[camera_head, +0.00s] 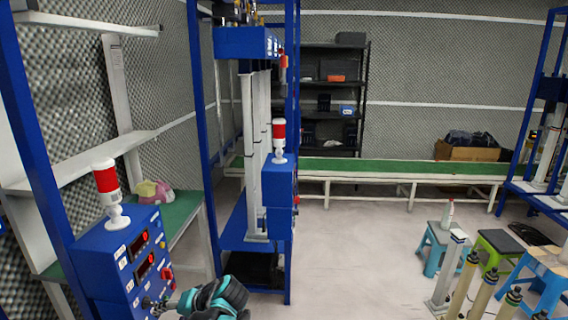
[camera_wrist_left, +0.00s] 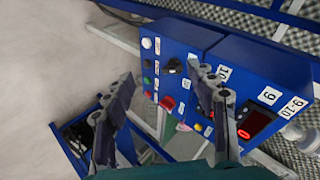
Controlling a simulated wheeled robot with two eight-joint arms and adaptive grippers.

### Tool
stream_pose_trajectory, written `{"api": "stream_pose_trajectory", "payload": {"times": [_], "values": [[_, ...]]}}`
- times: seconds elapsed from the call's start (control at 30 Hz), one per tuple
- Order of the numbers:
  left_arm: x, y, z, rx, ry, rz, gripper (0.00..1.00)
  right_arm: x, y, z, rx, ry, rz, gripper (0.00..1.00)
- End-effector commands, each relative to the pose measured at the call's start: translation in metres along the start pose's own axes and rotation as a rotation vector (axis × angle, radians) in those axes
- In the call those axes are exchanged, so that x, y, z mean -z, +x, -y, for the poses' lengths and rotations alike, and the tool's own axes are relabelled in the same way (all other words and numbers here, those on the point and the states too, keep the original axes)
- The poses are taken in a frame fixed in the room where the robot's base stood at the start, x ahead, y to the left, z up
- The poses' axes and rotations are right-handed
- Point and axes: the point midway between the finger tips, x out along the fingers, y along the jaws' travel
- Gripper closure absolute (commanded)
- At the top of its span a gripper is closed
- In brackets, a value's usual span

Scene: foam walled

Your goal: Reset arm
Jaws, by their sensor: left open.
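My left gripper (camera_head: 162,303) is at the bottom of the head view, beside the front of the blue control box (camera_head: 112,252). Its black and teal wrist shows to the right of the fingers. In the left wrist view my left gripper (camera_wrist_left: 160,75) has its two dark fingers spread wide, with nothing between them. The blue control box (camera_wrist_left: 190,42) lies beyond the fingers there, with buttons, a red knob (camera_wrist_left: 168,103) and a lit red display (camera_wrist_left: 254,124). I cannot tell whether a finger touches the panel. My right gripper is not in view.
A red-and-white signal lamp (camera_head: 107,190) stands on the control box. A blue frame rack (camera_head: 205,130) rises just beyond it. The pale floor (camera_head: 350,255) is open in the middle. Stools (camera_head: 497,248) and upright cylinders (camera_head: 460,285) stand at the right. A long green-topped bench (camera_head: 390,167) runs along the back.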

Motion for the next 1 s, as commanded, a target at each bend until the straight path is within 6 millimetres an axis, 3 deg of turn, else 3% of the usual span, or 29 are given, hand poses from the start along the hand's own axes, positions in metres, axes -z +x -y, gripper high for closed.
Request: {"api": "stream_pose_trajectory", "payload": {"times": [0.23,0.53,0.73,1.0], "values": [[-0.072,-0.048,-0.002,-0.323,-0.015,-0.050,0.43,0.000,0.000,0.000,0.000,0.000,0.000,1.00],[-0.150,-0.104,-0.033,-0.657,-0.108,-0.164,0.43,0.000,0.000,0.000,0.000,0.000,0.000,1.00],[-0.174,-0.123,-0.049,-0.771,-0.167,-0.221,0.43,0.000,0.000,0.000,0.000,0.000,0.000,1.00],[-0.178,-0.127,-0.052,-0.795,-0.181,-0.234,0.43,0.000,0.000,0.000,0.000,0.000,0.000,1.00]]}}
